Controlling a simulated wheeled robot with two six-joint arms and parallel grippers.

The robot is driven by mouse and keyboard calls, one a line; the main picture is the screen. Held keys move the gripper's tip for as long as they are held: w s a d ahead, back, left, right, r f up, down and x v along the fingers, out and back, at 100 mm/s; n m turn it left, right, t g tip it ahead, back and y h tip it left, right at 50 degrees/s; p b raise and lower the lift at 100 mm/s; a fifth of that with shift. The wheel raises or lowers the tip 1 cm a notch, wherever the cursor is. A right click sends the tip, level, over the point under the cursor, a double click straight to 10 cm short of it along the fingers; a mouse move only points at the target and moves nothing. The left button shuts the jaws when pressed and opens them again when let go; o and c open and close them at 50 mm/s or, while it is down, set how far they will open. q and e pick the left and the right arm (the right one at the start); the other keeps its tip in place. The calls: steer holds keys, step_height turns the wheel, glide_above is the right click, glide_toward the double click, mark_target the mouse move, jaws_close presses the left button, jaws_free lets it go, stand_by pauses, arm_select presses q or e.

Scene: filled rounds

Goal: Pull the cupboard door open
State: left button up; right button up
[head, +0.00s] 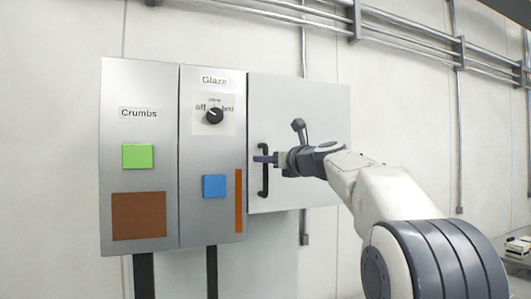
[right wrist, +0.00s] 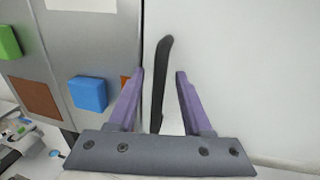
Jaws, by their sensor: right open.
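The cupboard door (head: 320,108) is a pale grey panel on the wall, to the right of two metal dispenser panels. It looks shut. Its black vertical bar handle (head: 265,186) is near the door's left edge. My right gripper (head: 262,159) is at the handle's middle, coming from the right. In the right wrist view the handle (right wrist: 160,88) stands between the two open purple fingers (right wrist: 160,74), with a gap on both sides. The gripper hides part of the handle in the head view. My left gripper is not in view.
The Glaze panel (head: 197,150) has a dial (head: 215,115) and a blue button (head: 214,186), close left of the handle. The Crumbs panel (head: 120,170) has a green button (head: 138,156). Pipes (head: 400,42) run along the upper wall. Bare wall lies right of the door.

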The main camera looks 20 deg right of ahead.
steer(key=shift+w+a, duration=0.2)
steer(key=shift+w, duration=0.45)
jaws_close()
stand_by(1.0)
